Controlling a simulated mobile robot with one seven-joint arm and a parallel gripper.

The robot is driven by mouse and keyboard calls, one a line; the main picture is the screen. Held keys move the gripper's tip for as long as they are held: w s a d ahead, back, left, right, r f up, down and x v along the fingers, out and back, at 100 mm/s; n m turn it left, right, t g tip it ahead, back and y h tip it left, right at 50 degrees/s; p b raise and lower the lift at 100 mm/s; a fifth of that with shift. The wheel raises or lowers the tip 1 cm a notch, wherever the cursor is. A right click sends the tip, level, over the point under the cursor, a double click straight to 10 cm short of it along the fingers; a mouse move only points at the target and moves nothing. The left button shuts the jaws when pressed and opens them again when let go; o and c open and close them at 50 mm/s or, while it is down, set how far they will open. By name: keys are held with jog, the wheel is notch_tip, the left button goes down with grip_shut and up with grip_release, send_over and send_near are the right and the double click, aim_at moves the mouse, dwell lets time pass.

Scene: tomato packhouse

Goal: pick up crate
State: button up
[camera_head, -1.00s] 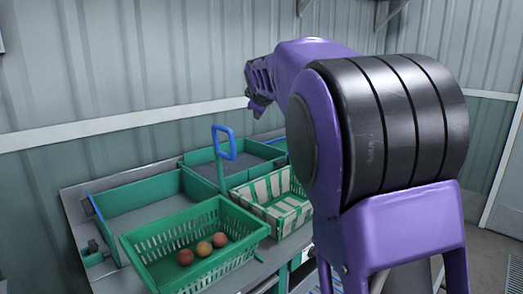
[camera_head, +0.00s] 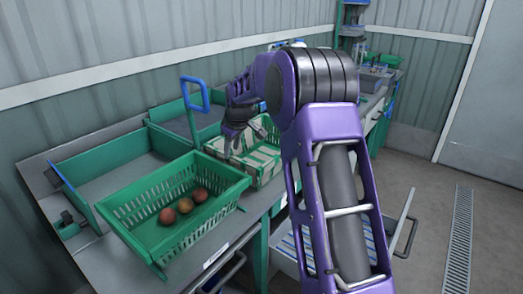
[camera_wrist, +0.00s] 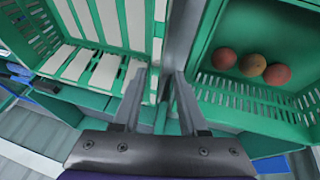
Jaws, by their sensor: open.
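A green slatted crate (camera_head: 203,222) with three reddish tomatoes (camera_head: 183,203) sits on the bench in the head view. It is at the right of the wrist view (camera_wrist: 255,100). A green crate with white slats (camera_head: 258,160) stands just to its right and behind; it looks empty and fills the upper left of the wrist view (camera_wrist: 104,68). My gripper (camera_head: 234,146) points down above the adjoining sides of the two crates. In the wrist view my gripper (camera_wrist: 160,82) has its fingers apart with nothing held; how close the tips are to either rim is hard to tell.
Green-walled bays (camera_head: 112,185) line the bench behind the crates. An open drawer (camera_head: 290,255) juts out below the bench. The floor at the right is clear, with a drain grate (camera_head: 460,240).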

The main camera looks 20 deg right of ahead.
aim_at(232, 157)
jog(key=x, duration=0.8)
jog(key=shift+d, duration=0.25)
jog(key=shift+f, duration=0.3)
dwell(0.3)
grip_shut()
jog(key=shift+r, duration=0.1)
dwell(1.2)
